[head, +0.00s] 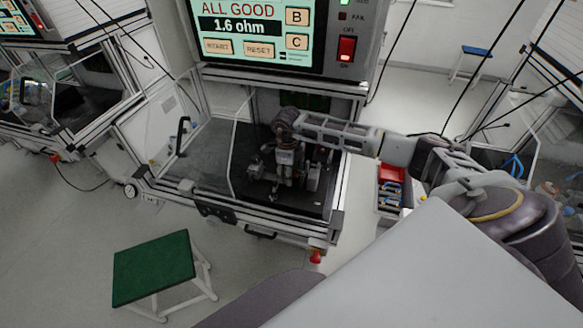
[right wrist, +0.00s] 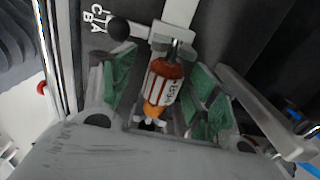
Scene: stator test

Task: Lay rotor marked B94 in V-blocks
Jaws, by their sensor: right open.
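In the right wrist view, a rotor (right wrist: 168,85) with an orange-red body, pale stripes and a small dark marking lies between two green-faced pads. The marking is too blurred to read surely. Its upper shaft end is near a grey fixture part, and its lower orange end is close to my gripper body. My right gripper (head: 286,172) points down inside the test cabinet, open around the rotor, with no clear grip on it. The V-blocks cannot be told apart beneath the rotor. My left gripper is not in view.
The cabinet floor (head: 215,192) is dark, with clear guard panels at left. A display reading ALL GOOD (head: 240,30) hangs above. A black knob (right wrist: 119,28) stands beside letters A, B, C. A red bin (head: 391,174) stands right; a green-topped stool (head: 153,268) stands in front.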

